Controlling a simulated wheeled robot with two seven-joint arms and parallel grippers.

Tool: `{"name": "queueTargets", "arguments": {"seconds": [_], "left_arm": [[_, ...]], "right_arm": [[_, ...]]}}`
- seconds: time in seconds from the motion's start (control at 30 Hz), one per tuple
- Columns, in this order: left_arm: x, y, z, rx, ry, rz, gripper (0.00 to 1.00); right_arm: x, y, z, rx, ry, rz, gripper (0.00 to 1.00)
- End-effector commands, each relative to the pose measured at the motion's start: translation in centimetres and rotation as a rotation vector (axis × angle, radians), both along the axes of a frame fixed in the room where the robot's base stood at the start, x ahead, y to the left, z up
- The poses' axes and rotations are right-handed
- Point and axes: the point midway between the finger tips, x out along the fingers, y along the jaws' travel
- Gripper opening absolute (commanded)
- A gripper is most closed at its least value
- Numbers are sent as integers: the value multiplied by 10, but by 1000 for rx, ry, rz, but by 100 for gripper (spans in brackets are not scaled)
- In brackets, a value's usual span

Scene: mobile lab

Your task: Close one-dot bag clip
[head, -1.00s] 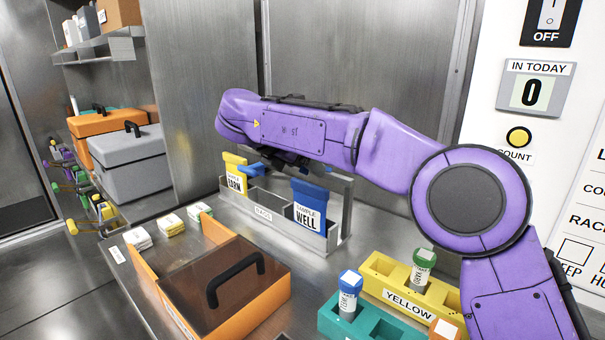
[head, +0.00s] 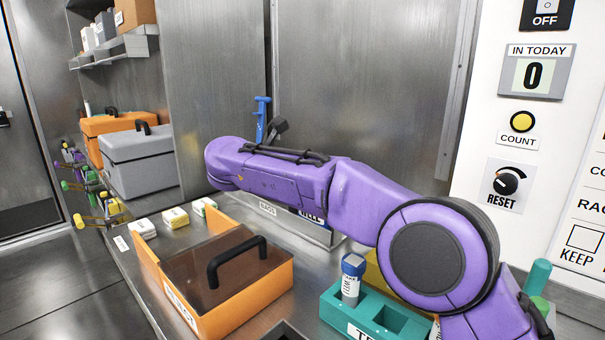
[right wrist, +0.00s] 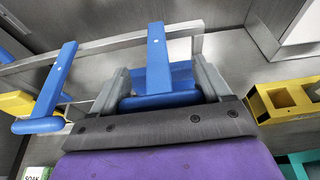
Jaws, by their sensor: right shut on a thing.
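Two blue clips show in the right wrist view, each with a long bar that bears a small pale mark. One clip (right wrist: 157,60) sits between the grey fingers of my right gripper (right wrist: 160,88), which is shut on it. In the head view a blue T-shaped clip part (head: 262,112) sticks up above my purple arm, next to a dark finger. I cannot tell which clip it belongs to. The WELL bag (head: 308,214) is mostly hidden behind my arm. My left gripper is out of view.
A rack (head: 268,208) stands behind my arm. An orange box (head: 245,300) with a dark lid and handle is in front. A teal tube rack (head: 345,318) and yellow rack (right wrist: 262,100) are to the right. Several small card stacks (head: 175,217) lie at left.

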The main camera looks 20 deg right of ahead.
Motion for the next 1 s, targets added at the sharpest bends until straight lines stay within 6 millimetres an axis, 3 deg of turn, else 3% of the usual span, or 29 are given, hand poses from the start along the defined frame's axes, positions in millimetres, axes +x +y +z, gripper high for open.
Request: {"name": "queueTargets", "arguments": {"seconds": [0.17,0.2,0.27,0.57,0.83,1.0], "left_arm": [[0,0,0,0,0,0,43],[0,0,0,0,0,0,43],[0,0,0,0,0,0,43],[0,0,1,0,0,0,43],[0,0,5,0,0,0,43],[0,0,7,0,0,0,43]], "right_arm": [[0,0,1,3,-5,-1,23],[0,1,1,3,-5,-1,84],[0,1,1,3,-5,0,100],[-3,9,4,1,-4,4,100],[-32,60,26,0,-7,6,100],[-46,83,35,2,-6,3,100]]}}
